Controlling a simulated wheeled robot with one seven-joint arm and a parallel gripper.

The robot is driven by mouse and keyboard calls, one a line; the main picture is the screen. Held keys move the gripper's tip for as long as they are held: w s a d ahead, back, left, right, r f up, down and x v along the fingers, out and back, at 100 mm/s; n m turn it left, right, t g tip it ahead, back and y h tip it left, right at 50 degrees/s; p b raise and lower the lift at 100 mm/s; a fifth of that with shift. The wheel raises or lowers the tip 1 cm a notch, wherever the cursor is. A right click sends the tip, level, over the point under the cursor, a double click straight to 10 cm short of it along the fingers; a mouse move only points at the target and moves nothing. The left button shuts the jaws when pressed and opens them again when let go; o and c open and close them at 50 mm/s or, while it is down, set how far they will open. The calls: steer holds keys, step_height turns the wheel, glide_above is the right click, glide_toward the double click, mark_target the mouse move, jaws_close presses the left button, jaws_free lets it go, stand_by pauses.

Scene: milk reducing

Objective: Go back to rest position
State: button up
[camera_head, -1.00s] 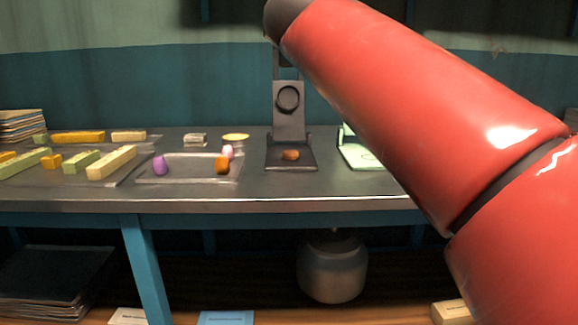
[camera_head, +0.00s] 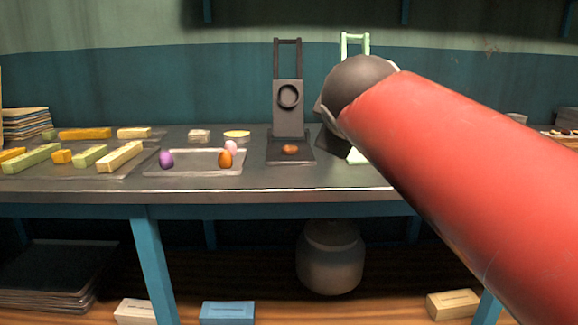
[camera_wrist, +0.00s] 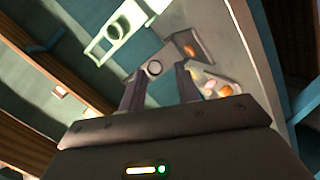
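My gripper (camera_wrist: 160,88) shows in the wrist view with its two dark fingers apart and nothing between them.
A metal counter (camera_head: 330,178) runs across. A clear tray (camera_head: 193,171) holds a purple egg (camera_head: 166,159) and an orange egg (camera_head: 225,159). Yellow and green blocks (camera_head: 120,157) lie at left. A grey jar (camera_head: 330,258) and small boxes (camera_head: 227,313) are below. The counter's front is clear.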

steer(key=s+d+f+m+g, duration=0.2)
steer(key=s+f+m+g, duration=0.1)
steer(key=s+f, duration=0.4)
steer(key=s+d+f+m+g, duration=0.2)
steer(key=s+f+m, duration=0.3)
steer(key=f, duration=0.9)
steer(key=s+d+f+m+g+y, duration=0.1)
steer(key=s+d+f+m+g, duration=0.2)
steer(key=s+f, duration=0.7)
steer(key=shift+f+m+g, duration=0.3)
steer(key=shift+f+m, duration=0.3)
